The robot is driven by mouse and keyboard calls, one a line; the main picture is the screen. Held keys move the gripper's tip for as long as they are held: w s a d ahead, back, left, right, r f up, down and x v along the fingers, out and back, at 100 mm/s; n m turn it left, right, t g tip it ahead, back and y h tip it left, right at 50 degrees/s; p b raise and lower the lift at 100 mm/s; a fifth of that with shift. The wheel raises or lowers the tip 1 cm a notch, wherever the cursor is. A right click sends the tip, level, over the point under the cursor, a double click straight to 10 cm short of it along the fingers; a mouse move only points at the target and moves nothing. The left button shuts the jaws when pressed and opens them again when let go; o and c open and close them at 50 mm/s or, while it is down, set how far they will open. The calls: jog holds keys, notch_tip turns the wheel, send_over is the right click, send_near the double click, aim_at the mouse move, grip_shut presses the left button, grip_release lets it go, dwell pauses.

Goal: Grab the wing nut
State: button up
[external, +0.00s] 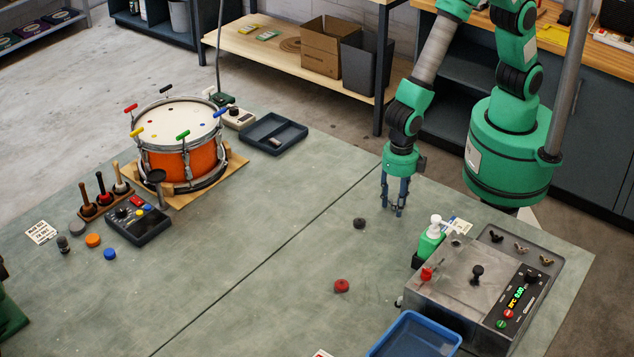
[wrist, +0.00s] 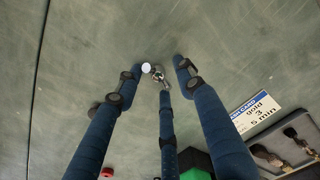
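Three small wing-shaped pieces lie in the grey tray (external: 571,275) at the right of the bench: a black one (external: 496,237), a greyish one (external: 521,247) and a brass-coloured one (external: 546,260). My gripper (external: 397,207) points down over the bench, left of and apart from that tray. Its blue fingers are spread. A small white disc (wrist: 146,68) and a shiny piece show between the fingertips; I cannot tell what they are.
A green bottle (external: 430,243) with a white top and a metal control box (external: 452,281) stand between my gripper and the tray. A printed card (wrist: 258,113) lies nearby. A dark knob (external: 360,223) and red knob (external: 342,286) lie on the bench. A drum (external: 184,163) stands far left.

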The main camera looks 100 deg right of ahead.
aim_at(396, 202)
jog(key=shift+c, duration=0.5)
grip_shut()
jog(key=shift+r, duration=0.2)
jog(key=shift+r+p, duration=0.3)
jog(key=shift+r, duration=0.25)
notch_tip(396, 202, up, 2)
jog(key=shift+r+p, duration=0.15)
jog(key=shift+p, duration=0.3)
jog(key=s+d, duration=0.2)
jog(key=s, duration=0.2)
jog(key=s+d+r+p, duration=0.1)
jog(key=s+d, duration=0.2)
jog(key=s, duration=0.2)
jog(key=s+d+p, duration=0.1)
jog(key=s+d, duration=0.2)
jog(key=s, duration=0.1)
jog(key=shift+s+d+r, duration=0.15)
jog(key=shift+s+d, duration=0.05)
jog(key=shift+s, duration=0.1)
